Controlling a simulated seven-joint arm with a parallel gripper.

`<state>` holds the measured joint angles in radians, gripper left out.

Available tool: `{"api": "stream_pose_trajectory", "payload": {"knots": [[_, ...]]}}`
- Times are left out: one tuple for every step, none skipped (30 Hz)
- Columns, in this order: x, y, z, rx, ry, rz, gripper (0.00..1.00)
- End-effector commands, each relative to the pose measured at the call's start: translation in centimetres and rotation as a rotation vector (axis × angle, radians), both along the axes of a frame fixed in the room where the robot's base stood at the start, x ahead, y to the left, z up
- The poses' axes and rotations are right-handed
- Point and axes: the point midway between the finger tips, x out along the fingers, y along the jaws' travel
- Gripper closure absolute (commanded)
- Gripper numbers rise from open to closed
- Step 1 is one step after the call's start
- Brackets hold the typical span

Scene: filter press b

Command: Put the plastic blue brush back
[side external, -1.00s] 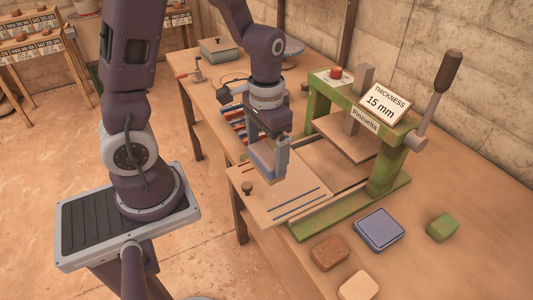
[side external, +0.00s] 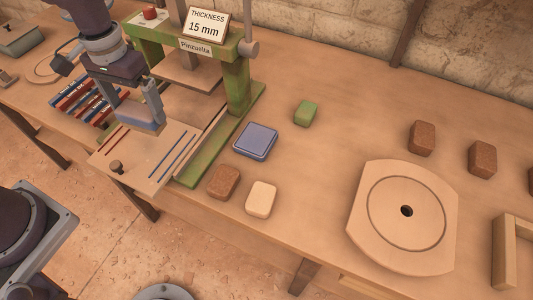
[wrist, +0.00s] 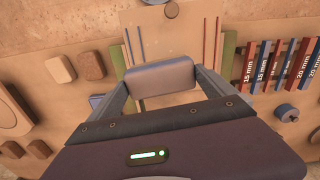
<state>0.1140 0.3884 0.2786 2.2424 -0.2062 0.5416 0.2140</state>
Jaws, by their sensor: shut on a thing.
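The blue brush shows as a plain blue-grey block (side external: 138,114), also seen in the wrist view (wrist: 160,76). My gripper (side external: 140,106) is shut on it, one finger at each end. In the side view it appears just above the light board (side external: 155,165) at the front of the green press; I cannot tell whether it touches the board. No bristles can be made out. A blue rimmed square tray (side external: 256,141) lies on the table right of the press, with nothing on it.
The green press (side external: 236,85) with its "15 mm" sign stands behind my gripper. Red and blue thickness strips (side external: 85,103) lie to its left. Brown (side external: 223,182), cream (side external: 262,199) and green (side external: 306,113) blocks sit around the tray. A round-grooved board (side external: 403,217) lies farther right.

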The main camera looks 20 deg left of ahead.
Motion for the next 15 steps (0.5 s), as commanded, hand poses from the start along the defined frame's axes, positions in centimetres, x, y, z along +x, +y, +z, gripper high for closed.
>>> {"api": "stream_pose_trajectory", "payload": {"knots": [[2.1,-1.0,-0.1,0.002,0.000,0.005,0.44],[3.4,-1.7,-0.2,0.003,0.000,0.014,0.44],[5.0,-2.9,-0.2,0.002,0.002,0.023,0.44],[6.2,-3.9,-0.2,0.003,0.002,0.028,0.44],[7.4,-5.0,-0.3,0.003,0.002,0.032,0.44],[9.0,-6.6,-0.4,0.002,0.001,0.036,0.44],[10.0,-8.0,-0.4,0.003,0.000,0.036,0.44],[11.0,-9.5,-0.5,0.003,-0.001,0.034,0.44],[12.1,-11.7,-0.5,0.002,-0.002,0.028,0.44],[12.8,-13.3,-0.6,0.004,-0.004,0.022,0.44],[13.4,-15.1,-0.7,0.003,-0.005,0.015,0.44],[13.9,-17.4,-0.7,0.003,-0.008,0.001,0.44],[14.1,-19.1,-0.8,0.003,-0.008,-0.012,0.44],[14.3,-20.7,-0.9,0.003,-0.009,-0.022,0.44],[14.3,-22.7,-1.0,0.003,-0.010,-0.039,0.44]]}}
